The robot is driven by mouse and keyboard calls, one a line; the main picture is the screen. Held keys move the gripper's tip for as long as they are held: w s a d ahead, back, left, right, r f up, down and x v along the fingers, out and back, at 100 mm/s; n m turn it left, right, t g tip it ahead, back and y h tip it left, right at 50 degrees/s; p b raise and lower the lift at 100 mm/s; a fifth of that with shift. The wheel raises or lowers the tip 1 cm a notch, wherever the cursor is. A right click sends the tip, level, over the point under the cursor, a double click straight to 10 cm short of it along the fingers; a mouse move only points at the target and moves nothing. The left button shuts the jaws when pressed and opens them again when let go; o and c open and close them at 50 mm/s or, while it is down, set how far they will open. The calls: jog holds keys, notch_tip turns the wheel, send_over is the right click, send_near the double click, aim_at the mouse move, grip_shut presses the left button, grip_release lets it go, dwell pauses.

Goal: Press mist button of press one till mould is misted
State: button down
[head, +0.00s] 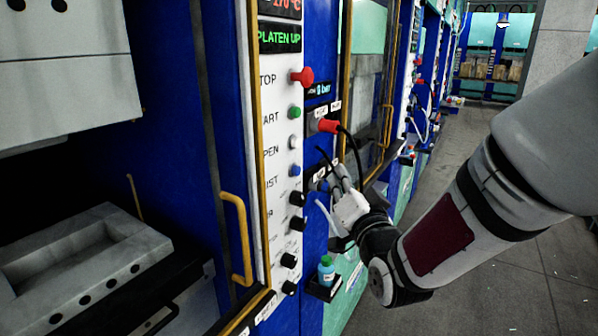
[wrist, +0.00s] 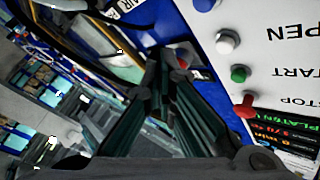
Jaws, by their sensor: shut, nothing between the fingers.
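The white control panel (head: 282,190) of the near press carries a blue button (head: 295,170) beside a partly hidden label reading "IST". In the wrist view the panel appears upside down, with the blue button (wrist: 205,4) cut by the top edge. My gripper (head: 328,172) is shut and empty, to the right of the blue button and apart from it in the picture. In the wrist view its dark fingers (wrist: 165,62) lie left of the button column. The open pale mould (head: 85,250) sits inside the press at left, below the raised upper block (head: 65,75).
Red (head: 302,77), green (head: 294,112) and white (head: 294,141) buttons sit above the blue one, with black knobs (head: 297,198) below. A yellow door handle (head: 238,235) juts out at left. A red plug with black cable (head: 328,126) and a small bottle (head: 326,268) are near my gripper.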

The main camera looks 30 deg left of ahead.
jog(key=shift+w+a, duration=0.2)
jog(key=shift+a, duration=2.55)
jog(key=shift+a, duration=0.1)
jog(key=shift+w+a+b, duration=0.1)
jog(key=shift+a+b, duration=0.2)
jog(key=shift+a, duration=0.5)
jog(key=shift+d, duration=0.9)
jog(key=shift+s+d, duration=0.15)
jog(key=shift+d, duration=1.1)
jog(key=shift+s+d, duration=0.15)
jog(key=shift+d, duration=1.1)
